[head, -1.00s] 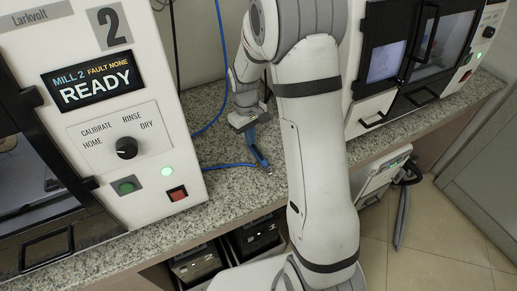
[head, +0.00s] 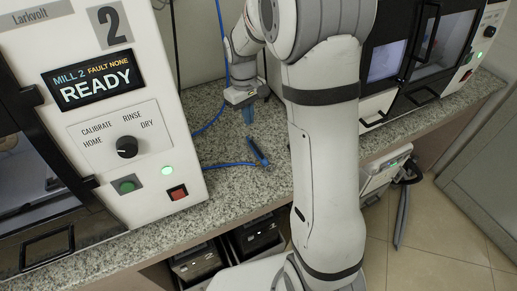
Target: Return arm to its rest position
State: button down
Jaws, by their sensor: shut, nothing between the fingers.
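My gripper (head: 249,115) hangs above the granite counter, between the two machines, pointing down. Its small blue-grey fingers are shut and hold nothing. My arm's large white links cross the middle of the view and cover part of the counter and the right machine. A blue, dark-ended nozzle-like piece (head: 257,152) lies on the counter below my gripper, apart from it. A blue hose (head: 225,165) lies beside this piece.
The mill marked 2 (head: 127,110) stands at left; its display reads "MILL 2 FAULT NONE READY". Another machine (head: 385,65) with dark doors stands at right. The granite counter (head: 225,205) is bare in front. Boxes (head: 258,238) sit below; tiled floor lies at right.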

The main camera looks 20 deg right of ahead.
jog(key=s+r+m+t, duration=0.1)
jog(key=s+r, duration=0.4)
jog(key=s, duration=0.6)
jog(key=s+d+r+m+t, duration=0.1)
jog(key=s+r+m, duration=0.3)
jog(key=s, duration=0.7)
jog(key=shift+s+d+r+t+p, duration=0.15)
jog(key=shift+s+r+t+p, duration=0.15)
jog(key=shift+t, duration=0.5)
dwell(0.7)
